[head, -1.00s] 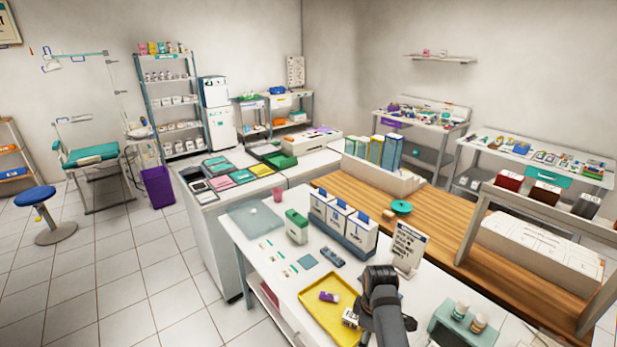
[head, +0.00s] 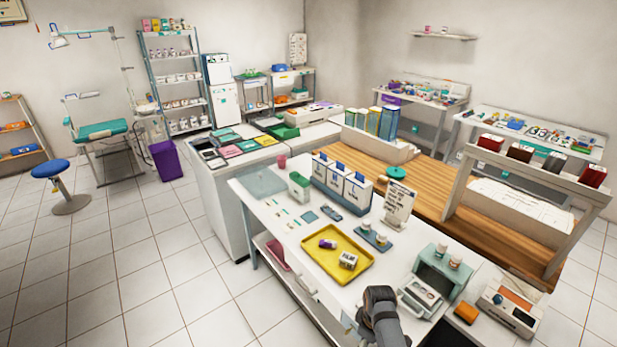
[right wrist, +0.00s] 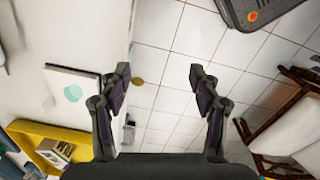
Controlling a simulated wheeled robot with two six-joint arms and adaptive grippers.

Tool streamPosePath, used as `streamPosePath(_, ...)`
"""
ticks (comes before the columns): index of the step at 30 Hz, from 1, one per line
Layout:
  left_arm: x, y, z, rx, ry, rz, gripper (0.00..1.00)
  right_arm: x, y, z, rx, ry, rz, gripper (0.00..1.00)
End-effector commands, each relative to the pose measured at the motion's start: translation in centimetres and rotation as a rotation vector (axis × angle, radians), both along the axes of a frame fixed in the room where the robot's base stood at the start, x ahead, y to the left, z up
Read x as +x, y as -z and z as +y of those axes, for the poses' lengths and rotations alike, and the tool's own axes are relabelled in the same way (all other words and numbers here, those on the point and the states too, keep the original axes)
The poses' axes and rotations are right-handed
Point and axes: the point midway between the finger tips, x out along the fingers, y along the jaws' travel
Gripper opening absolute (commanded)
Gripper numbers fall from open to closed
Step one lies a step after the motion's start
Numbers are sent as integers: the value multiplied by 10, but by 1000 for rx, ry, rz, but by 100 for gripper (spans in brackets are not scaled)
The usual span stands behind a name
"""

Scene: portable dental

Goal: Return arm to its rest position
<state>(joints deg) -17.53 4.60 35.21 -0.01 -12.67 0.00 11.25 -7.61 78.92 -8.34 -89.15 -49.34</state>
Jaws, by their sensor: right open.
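My right gripper (right wrist: 160,78) is open and empty in the right wrist view, its two dark fingers spread wide above the tiled floor beside a white surface. In the head view a dark part of my arm (head: 382,318) comes up from the bottom edge in front of the white table (head: 262,205); its fingers cannot be made out there. The yellow tray (head: 322,268) lies on that table, apart from the arm. It holds a purple-and-white item (head: 328,244) and a small white lettered box (head: 348,261). My left gripper is not in view.
A lettered sign (head: 399,203) stands farther back. Open floor (head: 150,270) lies left of the table.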

Motion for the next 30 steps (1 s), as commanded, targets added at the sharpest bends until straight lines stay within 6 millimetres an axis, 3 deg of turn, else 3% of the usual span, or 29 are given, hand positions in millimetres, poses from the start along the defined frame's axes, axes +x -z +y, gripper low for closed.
streamPosePath(4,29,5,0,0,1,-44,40,-23,56,-8,-5,81,-2,63)
streamPosePath(8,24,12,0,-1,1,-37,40,-57,118,-18,-8,183,-10,63)
streamPosePath(11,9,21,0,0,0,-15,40,-104,179,-31,-11,297,-16,63)
streamPosePath(15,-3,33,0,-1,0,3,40,-196,262,-55,-12,495,-39,63)
streamPosePath(18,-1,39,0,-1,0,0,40,-265,302,-75,-13,630,-59,63)
streamPosePath(21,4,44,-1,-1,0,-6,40,-323,325,-92,-15,741,-79,63)
streamPosePath(24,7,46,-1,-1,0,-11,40,-361,334,-104,-15,814,-99,63)
streamPosePath(27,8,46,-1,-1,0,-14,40,-379,337,-110,-13,851,-110,63)
streamPosePath(30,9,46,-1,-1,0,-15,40,-382,337,-111,-11,862,-115,63)
